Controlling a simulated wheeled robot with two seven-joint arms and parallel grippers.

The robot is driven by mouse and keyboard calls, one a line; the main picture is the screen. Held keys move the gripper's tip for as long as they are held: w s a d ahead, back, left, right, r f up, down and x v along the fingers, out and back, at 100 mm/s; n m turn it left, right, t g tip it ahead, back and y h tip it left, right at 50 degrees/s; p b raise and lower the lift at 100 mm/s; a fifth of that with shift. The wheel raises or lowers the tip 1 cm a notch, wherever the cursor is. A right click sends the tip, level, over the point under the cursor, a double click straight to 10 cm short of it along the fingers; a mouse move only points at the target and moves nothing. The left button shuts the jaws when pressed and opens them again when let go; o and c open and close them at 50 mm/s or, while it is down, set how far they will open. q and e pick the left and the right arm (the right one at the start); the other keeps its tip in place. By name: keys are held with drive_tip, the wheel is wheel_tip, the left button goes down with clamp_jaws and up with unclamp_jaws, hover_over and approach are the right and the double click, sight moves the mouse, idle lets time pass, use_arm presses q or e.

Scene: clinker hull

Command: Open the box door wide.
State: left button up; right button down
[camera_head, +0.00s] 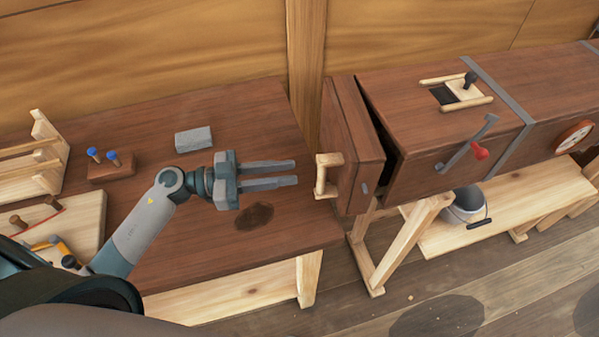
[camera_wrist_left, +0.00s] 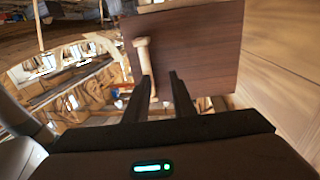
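The box (camera_head: 430,110) is a long dark-brown wooden chest at the right. Its door (camera_head: 345,130) is the thick left end panel. It stands slightly ajar, with a narrow dark gap between it and the box. A pale wooden handle (camera_head: 322,175) is on the door's left face. My left gripper (camera_head: 297,172) is open and empty, its fingers pointing at the handle from a short distance left. In the left wrist view, the handle (camera_wrist_left: 145,62) shows just beyond and between the fingertips (camera_wrist_left: 158,82), in front of the door panel (camera_wrist_left: 205,45). My right gripper is out of view.
The workbench (camera_head: 150,230) below my left arm holds a grey block (camera_head: 194,139), a brown block with blue-topped pegs (camera_head: 110,170) and a pale rack (camera_head: 45,160). A bucket (camera_head: 465,206) stands beneath.

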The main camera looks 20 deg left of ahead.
use_arm(q)
drive_tip(key=b+v, duration=0.4)
drive_tip(key=v, duration=0.9)
drive_tip(key=shift+s, duration=0.15)
drive_tip(key=shift+a, duration=0.1)
